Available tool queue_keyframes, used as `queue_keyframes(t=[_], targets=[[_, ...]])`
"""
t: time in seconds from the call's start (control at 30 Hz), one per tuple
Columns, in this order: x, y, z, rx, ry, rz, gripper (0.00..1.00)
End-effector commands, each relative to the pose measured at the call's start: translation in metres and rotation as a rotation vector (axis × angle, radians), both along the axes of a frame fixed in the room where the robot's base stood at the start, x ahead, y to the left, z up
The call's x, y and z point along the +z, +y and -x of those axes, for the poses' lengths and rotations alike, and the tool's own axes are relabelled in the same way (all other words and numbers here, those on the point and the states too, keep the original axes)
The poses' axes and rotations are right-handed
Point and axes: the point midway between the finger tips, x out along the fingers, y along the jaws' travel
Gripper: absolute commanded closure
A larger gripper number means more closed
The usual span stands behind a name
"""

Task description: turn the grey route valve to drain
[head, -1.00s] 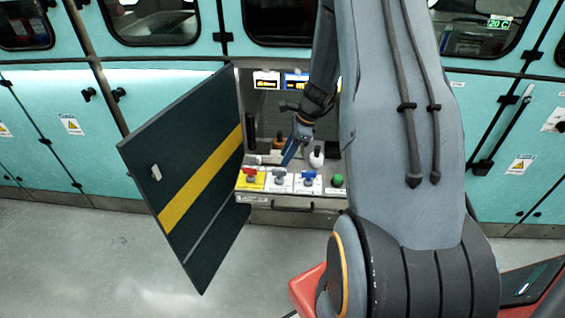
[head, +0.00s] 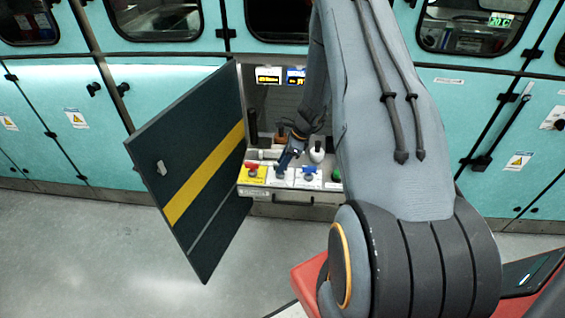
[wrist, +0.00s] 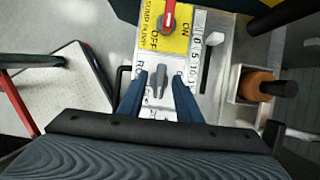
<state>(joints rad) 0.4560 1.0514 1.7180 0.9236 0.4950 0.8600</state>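The grey route valve (wrist: 160,82) sits on a white plate beside the yellow plate. In the wrist view its handle points up and down the picture, roughly toward the yellow plate. Lettering on its plate is partly hidden by my fingers; "RO" shows at left and a "D" at right. My gripper (wrist: 158,76) is open, with one blue finger on each side of the handle and a gap visible at both sides. In the head view my gripper (head: 287,161) is low over the grey valve (head: 280,171), partly covering it.
A red valve (wrist: 168,21) on a yellow sump pump plate is beside the grey one. A blue valve (head: 308,170) and a green knob (head: 336,176) are to the right. Bottles stand behind. An open dark door (head: 195,180) with a yellow stripe is at left.

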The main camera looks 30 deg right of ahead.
Motion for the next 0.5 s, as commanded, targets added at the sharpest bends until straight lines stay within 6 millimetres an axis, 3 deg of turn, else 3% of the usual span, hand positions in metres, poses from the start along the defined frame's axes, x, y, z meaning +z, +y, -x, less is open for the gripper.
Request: queue_keyframes(t=[0.17,0.37,0.5], targets=[[-0.0002,0.0001,0.0000,0.000,0.000,0.000,0.69],[-0.0001,0.0000,0.0000,0.001,0.000,0.000,0.99],[0.0000,-0.0001,0.0001,0.001,0.000,0.000,1.00]])
